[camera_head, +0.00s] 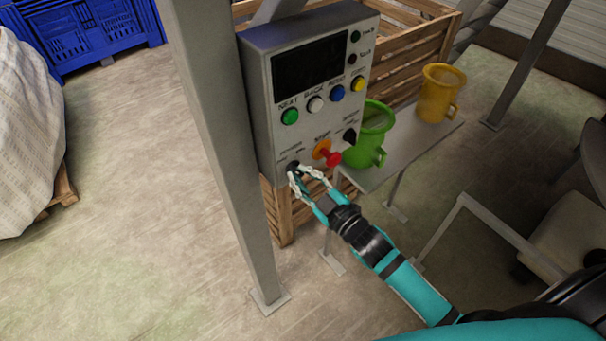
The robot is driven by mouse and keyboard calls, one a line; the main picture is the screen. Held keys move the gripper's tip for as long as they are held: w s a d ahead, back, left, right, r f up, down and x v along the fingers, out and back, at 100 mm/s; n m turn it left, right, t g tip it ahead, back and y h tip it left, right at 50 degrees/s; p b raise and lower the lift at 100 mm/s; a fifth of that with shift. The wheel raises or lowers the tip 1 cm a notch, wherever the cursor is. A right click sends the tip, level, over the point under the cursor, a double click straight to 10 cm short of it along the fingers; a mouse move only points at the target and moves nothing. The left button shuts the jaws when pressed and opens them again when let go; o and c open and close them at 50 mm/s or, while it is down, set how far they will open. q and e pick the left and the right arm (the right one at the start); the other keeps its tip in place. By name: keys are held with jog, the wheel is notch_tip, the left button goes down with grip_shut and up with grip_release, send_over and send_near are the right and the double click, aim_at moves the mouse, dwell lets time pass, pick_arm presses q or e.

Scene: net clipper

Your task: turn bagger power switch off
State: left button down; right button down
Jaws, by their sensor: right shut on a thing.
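The bagger control box (258,90) is a grey panel with a dark screen and a row of green, white, blue and yellow buttons. The black power switch (293,166) is a knob at the panel's lower left, under small lettering. My right gripper (297,174) comes in from the lower right and is shut on the power switch. Its fingers partly hide the knob, and I cannot tell the knob's exact setting. My left gripper is not in view.
A red stop button (331,158) on a yellow base sits just right of my right gripper. A black knob (349,136), a green jug (372,130) and a yellow jug (439,95) are further right. A grey post (225,160) stands left of the box.

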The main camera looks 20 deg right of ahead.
jog(key=shift+n, duration=1.1)
jog(key=c, duration=1.4)
grip_release()
jog(key=v, duration=1.2)
